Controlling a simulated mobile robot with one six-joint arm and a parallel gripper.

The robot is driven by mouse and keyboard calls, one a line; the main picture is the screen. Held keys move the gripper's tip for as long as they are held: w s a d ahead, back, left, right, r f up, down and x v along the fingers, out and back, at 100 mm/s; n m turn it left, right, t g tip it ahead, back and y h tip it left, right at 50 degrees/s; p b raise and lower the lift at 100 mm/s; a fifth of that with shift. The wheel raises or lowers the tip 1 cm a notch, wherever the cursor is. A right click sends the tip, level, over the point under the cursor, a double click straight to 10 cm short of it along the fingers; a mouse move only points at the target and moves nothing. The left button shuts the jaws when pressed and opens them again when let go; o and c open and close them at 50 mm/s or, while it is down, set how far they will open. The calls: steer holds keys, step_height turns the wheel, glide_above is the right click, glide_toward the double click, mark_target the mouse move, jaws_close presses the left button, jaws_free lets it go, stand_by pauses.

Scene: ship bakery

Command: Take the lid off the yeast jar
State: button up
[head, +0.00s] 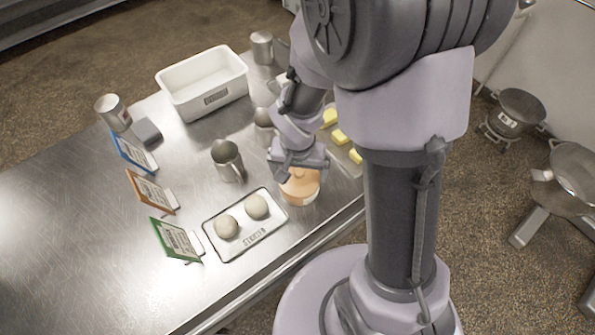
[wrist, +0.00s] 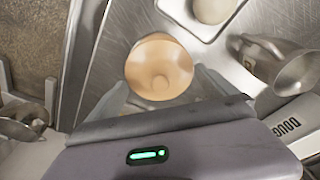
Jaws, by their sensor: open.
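The yeast jar (head: 299,197) stands near the front edge of the steel table, just right of the starter tray. Its round orange lid (wrist: 158,62) is on top, with a small knob in the middle seen in the wrist view. My gripper (head: 297,168) is directly above the lid, pointing down, and hides part of it. In the wrist view my open gripper (wrist: 162,88) has its fingers at either side of the lid's near part. I cannot tell whether they touch it.
The starter tray (head: 236,250) with two dough balls lies close on the left. A metal mug (head: 227,160) stands behind it. Butter pieces (head: 340,136) lie behind on the right. A white bin (head: 203,85) and standing cards (head: 152,192) are farther off.

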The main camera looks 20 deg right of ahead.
steer(key=shift+s, duration=0.15)
steer(key=c, duration=1.6)
